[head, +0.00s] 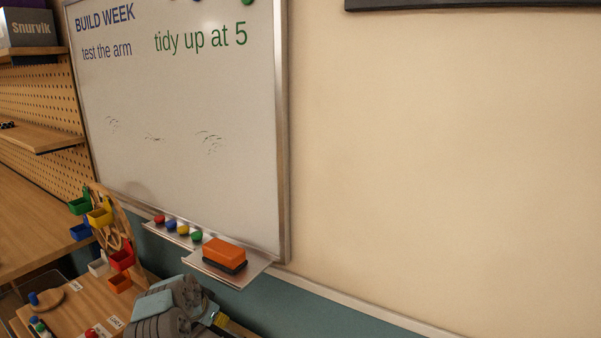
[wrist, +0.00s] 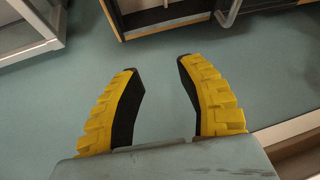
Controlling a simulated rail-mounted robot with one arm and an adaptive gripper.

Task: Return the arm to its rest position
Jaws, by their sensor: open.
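My gripper (wrist: 160,85) shows in the wrist view with its two yellow-and-black fingers spread apart. Nothing is between them, and the blue-grey floor shows beyond. In the head view my arm (head: 165,315) is folded low at the bottom centre, in front of the wooden table and below the whiteboard tray. A bit of yellow at its right end (head: 220,320) is part of my gripper; the fingertips are not clearly seen there.
A whiteboard (head: 190,130) hangs on the wall. Its tray (head: 245,272) holds an orange eraser (head: 225,250) and several coloured magnets. A wooden wheel with coloured bins (head: 121,258) stands on the table (head: 75,308) to the left. Wooden furniture (wrist: 165,22) edges the floor.

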